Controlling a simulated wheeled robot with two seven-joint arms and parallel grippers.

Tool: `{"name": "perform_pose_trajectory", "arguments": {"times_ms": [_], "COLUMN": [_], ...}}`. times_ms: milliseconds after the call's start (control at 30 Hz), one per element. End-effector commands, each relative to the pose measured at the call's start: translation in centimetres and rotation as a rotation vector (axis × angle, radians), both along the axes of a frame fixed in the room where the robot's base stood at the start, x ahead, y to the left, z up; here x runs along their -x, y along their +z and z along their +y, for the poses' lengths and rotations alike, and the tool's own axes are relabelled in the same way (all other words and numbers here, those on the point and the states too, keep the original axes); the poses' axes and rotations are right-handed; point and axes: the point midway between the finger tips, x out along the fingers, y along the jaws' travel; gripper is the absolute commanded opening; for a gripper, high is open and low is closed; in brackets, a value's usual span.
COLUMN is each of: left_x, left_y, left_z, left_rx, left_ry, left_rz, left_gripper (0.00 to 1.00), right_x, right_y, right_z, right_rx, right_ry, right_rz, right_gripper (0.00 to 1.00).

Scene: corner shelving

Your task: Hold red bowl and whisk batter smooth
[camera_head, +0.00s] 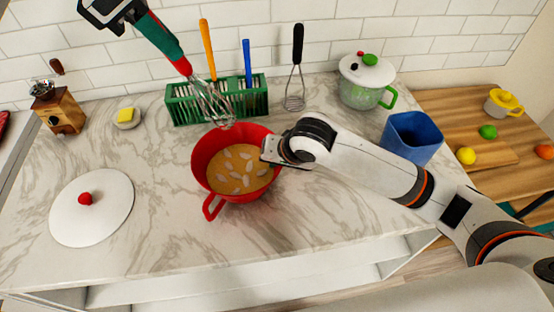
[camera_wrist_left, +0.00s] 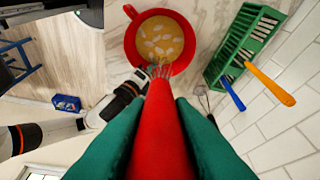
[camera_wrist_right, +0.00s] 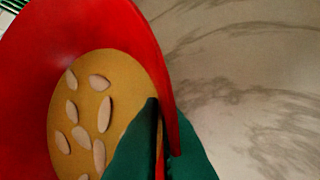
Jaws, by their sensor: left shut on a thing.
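The red bowl (camera_head: 212,147) stands on the marble counter, with yellow batter (camera_head: 238,170) and several pale lumps inside. My left gripper (camera_head: 180,62) is shut on the red handle of the whisk (camera_head: 211,102). The whisk is tilted, its wire end in the air by the bowl's far rim. In the left wrist view, the red handle (camera_wrist_left: 162,130) runs between the green fingers and the wires point at the bowl (camera_wrist_left: 180,67). My right gripper (camera_head: 268,152) is at the bowl's right rim. In the right wrist view, its green fingers (camera_wrist_right: 165,130) straddle and close on the red wall.
A green rack (camera_head: 180,110) with utensils stands behind the bowl. A white lid (camera_head: 100,220) lies left. A green pot (camera_head: 365,85) and blue container (camera_head: 408,140) stand right. The counter in front of the bowl is clear.

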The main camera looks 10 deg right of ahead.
Motion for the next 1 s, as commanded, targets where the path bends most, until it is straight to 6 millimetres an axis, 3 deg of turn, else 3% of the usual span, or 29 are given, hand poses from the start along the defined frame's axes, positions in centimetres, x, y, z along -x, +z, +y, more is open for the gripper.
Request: {"name": "perform_pose_trajectory", "arguments": {"times_ms": [333,667,1000], "left_x": [0.1,1.8,2.6], "left_y": [-0.2,-3.2,-4.8], "left_z": [0.0,-0.6,0.9], "left_rx": [0.001,0.021,0.020], "left_ry": [0.002,0.033,0.036], "left_rz": [-0.006,-0.100,-0.101], "left_gripper": [0.00,0.00,0.00], "right_x": [0.0,0.0,0.0], "right_y": [-0.1,-0.1,-0.1], "right_z": [0.0,0.0,0.0], "right_rx": [0.001,0.002,0.002], "right_ry": [0.000,0.000,0.000], "right_rz": [0.001,0.002,0.002], "right_gripper": [0.00,0.00,0.00]}}
